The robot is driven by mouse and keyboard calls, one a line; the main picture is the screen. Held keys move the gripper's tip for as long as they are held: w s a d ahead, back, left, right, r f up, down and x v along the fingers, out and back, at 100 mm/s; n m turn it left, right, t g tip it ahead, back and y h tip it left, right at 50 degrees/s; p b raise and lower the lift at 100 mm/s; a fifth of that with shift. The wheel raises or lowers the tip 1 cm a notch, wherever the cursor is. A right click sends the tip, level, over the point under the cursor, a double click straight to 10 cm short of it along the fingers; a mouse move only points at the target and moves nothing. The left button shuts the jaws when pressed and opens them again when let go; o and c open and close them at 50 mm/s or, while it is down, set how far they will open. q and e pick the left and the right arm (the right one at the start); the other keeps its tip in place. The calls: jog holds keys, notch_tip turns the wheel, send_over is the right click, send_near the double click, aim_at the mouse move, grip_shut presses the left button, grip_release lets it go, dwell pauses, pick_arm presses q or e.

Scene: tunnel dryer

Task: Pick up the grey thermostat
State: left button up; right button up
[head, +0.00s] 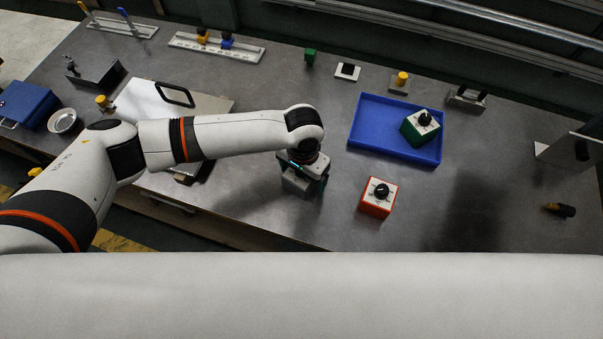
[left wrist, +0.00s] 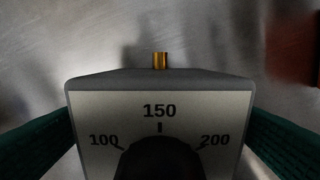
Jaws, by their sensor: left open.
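The grey thermostat (left wrist: 160,110) fills the lower middle of the left wrist view. Its pale face carries the marks 100, 150 and 200, a dark knob shows at the bottom edge, and a brass stub stands beyond its far edge. In the head view the grey thermostat (head: 296,182) is mostly hidden under my left gripper (head: 305,180). My left gripper is open, with one green finger on each side of the thermostat. Whether the fingers touch it I cannot tell. My right gripper is not in view.
A red thermostat-like box (head: 378,198) stands to the right on the metal table (head: 300,90). A blue tray (head: 365,140) holds a green box (head: 420,127) with a dark knob. Bare table surrounds the gripper's right side.

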pick_arm(q)
jog(key=shift+f, duration=0.15)
jog(key=c, duration=1.2)
jog(key=shift+o, duration=0.2)
